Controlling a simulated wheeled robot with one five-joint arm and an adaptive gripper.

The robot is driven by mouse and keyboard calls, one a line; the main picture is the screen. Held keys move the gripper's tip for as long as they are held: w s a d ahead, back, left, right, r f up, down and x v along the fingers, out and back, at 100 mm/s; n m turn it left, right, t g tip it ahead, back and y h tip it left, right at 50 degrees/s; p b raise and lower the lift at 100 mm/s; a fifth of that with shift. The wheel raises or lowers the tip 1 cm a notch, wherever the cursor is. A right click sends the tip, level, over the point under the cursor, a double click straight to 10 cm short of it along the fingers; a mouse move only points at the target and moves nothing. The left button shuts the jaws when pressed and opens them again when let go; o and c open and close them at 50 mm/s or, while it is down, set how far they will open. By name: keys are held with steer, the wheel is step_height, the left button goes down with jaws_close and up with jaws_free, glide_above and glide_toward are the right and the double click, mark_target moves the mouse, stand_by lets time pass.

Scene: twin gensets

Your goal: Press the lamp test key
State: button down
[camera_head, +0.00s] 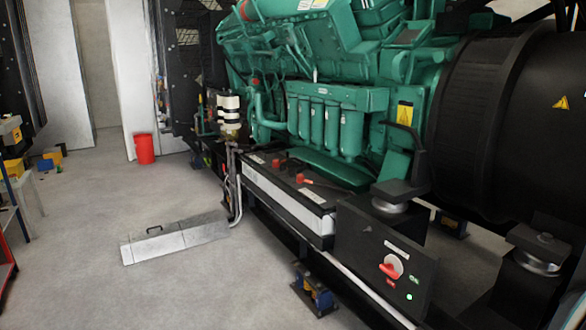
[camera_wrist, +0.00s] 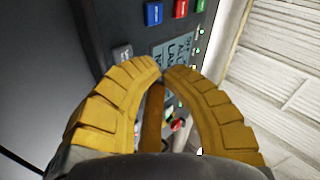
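A grey key (camera_wrist: 122,54) with pale, unreadable lettering sits on the panel just left of the fingertips. Blue (camera_wrist: 154,13) and red (camera_wrist: 181,8) keys lie above the tips. A blue-grey display (camera_wrist: 172,50) with dark text is just beyond them and partly hidden by the fingers. No lamp test label can be read. Contact with the panel cannot be told. The head view does not show my gripper.
In the head view, a green engine (camera_head: 330,110) and black generator housing (camera_head: 500,110) fill the right. A black box (camera_head: 350,240) carries a red rotary switch (camera_head: 391,268).

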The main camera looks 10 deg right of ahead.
steer(key=shift+g, duration=0.3)
steer(key=shift+s+a+b, duration=0.3)
steer(key=shift+a+b, duration=0.55)
steer(key=shift+b, duration=0.05)
steer(key=shift+s+a+b, duration=0.25)
steer(key=shift+a+b, duration=0.65)
steer(key=shift+s+a+b, duration=0.3)
steer(key=shift+a+b, duration=0.55)
steer(key=shift+b, duration=0.05)
